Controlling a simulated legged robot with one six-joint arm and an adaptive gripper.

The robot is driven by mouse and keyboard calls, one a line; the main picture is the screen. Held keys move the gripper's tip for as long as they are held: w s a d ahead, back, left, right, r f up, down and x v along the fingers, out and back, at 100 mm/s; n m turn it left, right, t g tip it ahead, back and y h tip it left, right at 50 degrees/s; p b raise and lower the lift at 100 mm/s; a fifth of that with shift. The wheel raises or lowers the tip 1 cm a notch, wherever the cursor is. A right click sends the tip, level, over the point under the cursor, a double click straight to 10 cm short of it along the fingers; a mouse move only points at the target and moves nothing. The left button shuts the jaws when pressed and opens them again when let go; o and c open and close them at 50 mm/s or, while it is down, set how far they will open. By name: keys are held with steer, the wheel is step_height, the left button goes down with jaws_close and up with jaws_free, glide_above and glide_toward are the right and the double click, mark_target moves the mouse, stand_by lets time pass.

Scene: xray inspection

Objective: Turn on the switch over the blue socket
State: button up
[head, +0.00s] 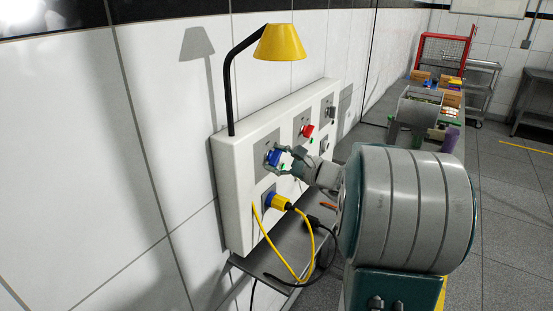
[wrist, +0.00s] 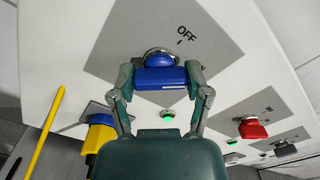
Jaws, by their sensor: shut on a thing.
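The blue rotary switch (head: 273,158) is on the white wall panel, above the blue socket (head: 269,199). A yellow plug (head: 281,203) with a yellow cable is in that socket. In the wrist view, the blue switch (wrist: 165,79) sits between the fingers of my gripper (wrist: 160,76), which is shut on its two ends. Its handle lies roughly level in that view. An OFF label (wrist: 187,34) shows at its upper right; a second label is mostly hidden by a finger. A green light (wrist: 167,114) glows near the switch.
A red switch (head: 307,131) is farther right on the panel (head: 232,190). A yellow lamp (head: 279,43) hangs above. A grey shelf (head: 265,263) is below, with yellow and black cables crossing over it. A cluttered table stands beyond my arm.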

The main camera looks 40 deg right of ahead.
steer(key=shift+f+m, duration=0.2)
steer(key=shift+m, duration=0.9)
steer(key=o, duration=1.2)
steer(key=shift+c, duration=0.2)
steer(key=shift+r, duration=0.1)
steer(key=shift+s, duration=0.1)
steer(key=v, duration=1.2)
